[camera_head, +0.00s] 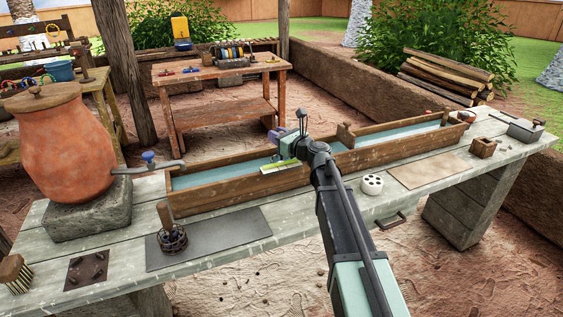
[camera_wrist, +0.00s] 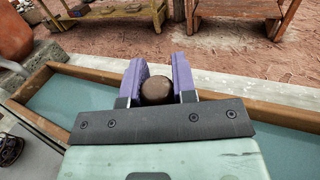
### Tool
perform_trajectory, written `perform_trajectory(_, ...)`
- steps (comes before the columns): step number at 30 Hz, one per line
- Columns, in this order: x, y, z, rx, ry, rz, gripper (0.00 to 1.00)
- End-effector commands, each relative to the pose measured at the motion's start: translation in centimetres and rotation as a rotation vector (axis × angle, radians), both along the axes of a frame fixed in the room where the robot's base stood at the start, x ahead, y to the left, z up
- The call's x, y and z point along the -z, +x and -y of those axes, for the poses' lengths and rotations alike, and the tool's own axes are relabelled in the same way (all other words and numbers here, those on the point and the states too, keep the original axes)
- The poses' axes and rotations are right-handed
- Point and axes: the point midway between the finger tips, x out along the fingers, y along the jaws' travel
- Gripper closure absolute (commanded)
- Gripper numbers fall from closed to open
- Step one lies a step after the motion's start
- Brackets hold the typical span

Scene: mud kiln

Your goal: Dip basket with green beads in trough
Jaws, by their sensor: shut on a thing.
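The trough (camera_head: 235,192) is a long wooden box of bluish water on the bench, with a wooden divider partway along; it also crosses the wrist view (camera_wrist: 30,88). My gripper (camera_head: 283,136) is over the trough's left section. In the wrist view, its purple fingers (camera_wrist: 157,82) are shut on a round brown handle top (camera_wrist: 156,92). This looks like the handle of a basket; the basket body and any green beads are hidden below the gripper. Another basket (camera_head: 173,240) with a wooden handle and dark beads stands on a dark slab (camera_head: 225,243), left front.
A clay urn (camera_head: 62,140) with a tap stands on a stone block at the trough's left end. A white holed disc (camera_head: 372,184), a tan board (camera_head: 425,170) and a small wooden box (camera_head: 483,147) lie to the right. A workbench (camera_head: 220,77) stands behind.

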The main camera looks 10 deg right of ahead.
Motion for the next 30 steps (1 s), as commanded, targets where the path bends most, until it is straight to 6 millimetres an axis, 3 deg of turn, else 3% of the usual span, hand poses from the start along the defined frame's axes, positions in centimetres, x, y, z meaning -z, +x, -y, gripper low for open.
perform_trajectory(30,-8.7,0.0,0.0,0.000,0.000,0.000,1.00)
